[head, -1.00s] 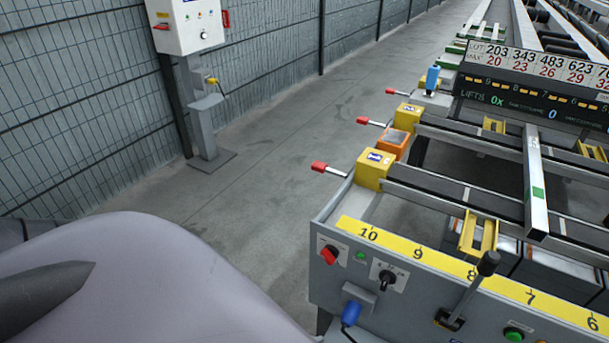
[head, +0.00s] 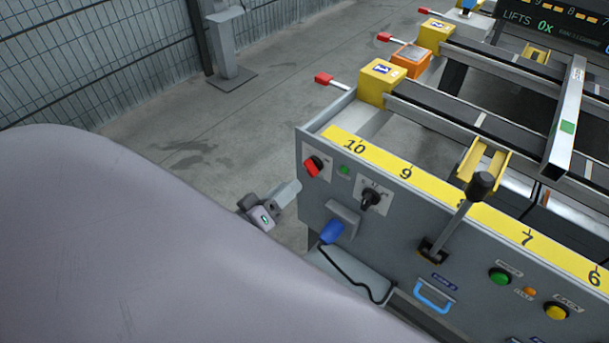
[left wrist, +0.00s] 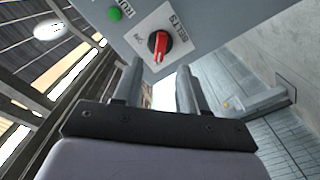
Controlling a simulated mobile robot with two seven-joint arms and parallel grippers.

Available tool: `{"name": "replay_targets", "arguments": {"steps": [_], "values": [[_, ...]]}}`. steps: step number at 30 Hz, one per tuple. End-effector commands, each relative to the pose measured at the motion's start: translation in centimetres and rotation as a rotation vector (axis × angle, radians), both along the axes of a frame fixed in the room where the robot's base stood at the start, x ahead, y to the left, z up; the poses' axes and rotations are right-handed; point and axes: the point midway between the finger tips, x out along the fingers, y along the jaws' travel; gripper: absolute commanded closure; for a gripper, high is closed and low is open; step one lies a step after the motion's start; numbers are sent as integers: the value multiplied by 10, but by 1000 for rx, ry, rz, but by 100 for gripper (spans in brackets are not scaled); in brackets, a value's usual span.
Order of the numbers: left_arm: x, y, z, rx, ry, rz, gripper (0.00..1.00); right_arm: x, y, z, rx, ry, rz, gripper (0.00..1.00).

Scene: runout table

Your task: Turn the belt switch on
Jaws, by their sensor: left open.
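The belt switch (head: 312,167) is a red rotary knob on a white plate, at the upper left of the grey front panel. In the left wrist view the red knob (left wrist: 158,45) sits on its plate marked BELTS, its handle tilted. My left gripper (head: 287,194) is left of the panel and below the knob; my arm partly hides it. In the left wrist view the gripper (left wrist: 160,67) has its two fingers apart with nothing between them. The knob shows just beyond the fingertips, apart from them. My right gripper is not in view.
A green lamp (head: 344,170) and a black rotary knob (head: 370,199) are right of the belt switch. A blue plug (head: 332,231) with a black cable is below. A black lever (head: 459,218) sticks up farther right. The floor (head: 200,150) left of the panel is clear.

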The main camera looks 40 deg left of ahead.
Motion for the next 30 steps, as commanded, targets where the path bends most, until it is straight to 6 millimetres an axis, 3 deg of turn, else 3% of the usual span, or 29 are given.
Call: {"name": "replay_targets", "arguments": {"steps": [18,30], "values": [[65,-4,1,-14,-9,-1,58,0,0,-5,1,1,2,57],[72,-5,1,-15,-7,-1,58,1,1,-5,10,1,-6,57]]}}
